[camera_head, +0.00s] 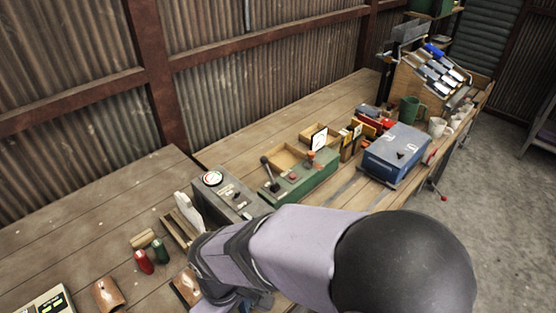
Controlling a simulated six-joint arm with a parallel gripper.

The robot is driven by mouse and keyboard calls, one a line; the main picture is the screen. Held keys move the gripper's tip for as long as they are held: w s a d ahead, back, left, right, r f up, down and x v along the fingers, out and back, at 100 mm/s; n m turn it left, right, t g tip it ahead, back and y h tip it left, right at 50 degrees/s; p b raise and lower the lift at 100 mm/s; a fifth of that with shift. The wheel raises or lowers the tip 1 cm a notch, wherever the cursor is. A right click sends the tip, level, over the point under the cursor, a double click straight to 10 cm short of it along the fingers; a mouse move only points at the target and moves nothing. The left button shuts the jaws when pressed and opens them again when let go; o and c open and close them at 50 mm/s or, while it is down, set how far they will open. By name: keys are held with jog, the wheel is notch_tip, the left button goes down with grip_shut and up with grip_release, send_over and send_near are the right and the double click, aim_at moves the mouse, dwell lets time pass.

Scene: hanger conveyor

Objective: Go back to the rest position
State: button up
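My arm crosses the lower middle of the head view, bent over the front of the workbench (50,222). A large dark rounded joint is at the right and pale purple links run left from it. The fingers of my gripper do not show; they are hidden behind the arm or below the picture edge. I cannot see whether it holds anything.
A grey box with a round gauge (226,196) and a green lever box (300,183) stand just behind my arm. A blue box (396,154) stands to the right. Red (144,262) and green (160,251) small items lie left of the arm.

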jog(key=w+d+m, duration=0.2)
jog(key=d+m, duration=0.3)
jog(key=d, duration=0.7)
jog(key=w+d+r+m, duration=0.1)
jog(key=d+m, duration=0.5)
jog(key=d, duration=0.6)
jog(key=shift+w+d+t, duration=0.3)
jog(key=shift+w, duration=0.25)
